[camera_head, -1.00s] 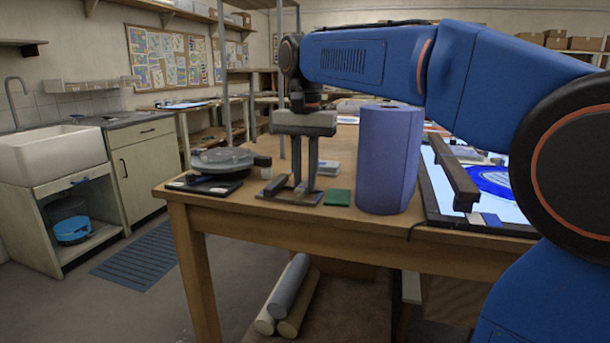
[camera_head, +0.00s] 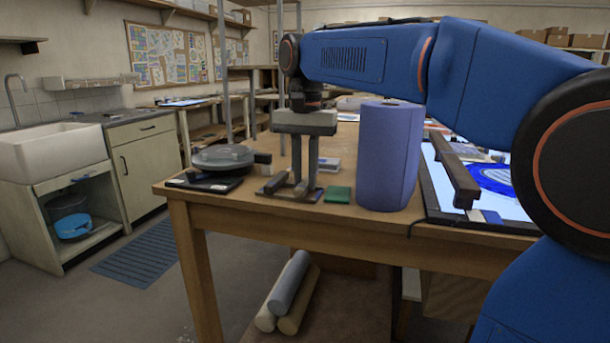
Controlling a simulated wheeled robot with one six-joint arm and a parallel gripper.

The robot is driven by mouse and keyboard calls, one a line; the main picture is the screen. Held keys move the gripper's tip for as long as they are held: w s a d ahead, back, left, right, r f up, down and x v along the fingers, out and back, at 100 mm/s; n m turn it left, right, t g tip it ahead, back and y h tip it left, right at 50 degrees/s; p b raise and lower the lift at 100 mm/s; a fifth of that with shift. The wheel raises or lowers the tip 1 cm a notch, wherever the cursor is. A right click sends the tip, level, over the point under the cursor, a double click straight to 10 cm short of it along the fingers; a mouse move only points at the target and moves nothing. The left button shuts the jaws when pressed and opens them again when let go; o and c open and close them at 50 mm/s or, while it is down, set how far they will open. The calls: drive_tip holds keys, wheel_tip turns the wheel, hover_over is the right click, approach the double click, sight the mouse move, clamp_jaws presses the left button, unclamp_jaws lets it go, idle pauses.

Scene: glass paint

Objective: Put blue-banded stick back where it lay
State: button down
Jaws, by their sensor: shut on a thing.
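My gripper (camera_head: 303,188) points straight down at the left part of the wooden table (camera_head: 235,202). Its two fingers are close together and shut on a thin thing low between the tips, taken to be the blue-banded stick. The stick is too small and hidden to make out, and no blue band can be told. The fingertips are at or just above a flat, dark-edged piece (camera_head: 315,196) on the tabletop. A dark grey bar (camera_head: 275,184) lies just left of the fingers. I cannot tell whether the held thing touches the surface.
A green square (camera_head: 338,195) and a tall blue-violet roll (camera_head: 387,160) stand right of the gripper. A round grey-lidded thing (camera_head: 222,158) and a black tray (camera_head: 205,184) are to the left. A glowing panel (camera_head: 490,208) with a dark bar (camera_head: 452,172) lies at right.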

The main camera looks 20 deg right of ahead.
drive_tip(key=c, duration=1.6)
unclamp_jaws()
drive_tip(key=shift+f, duration=0.1)
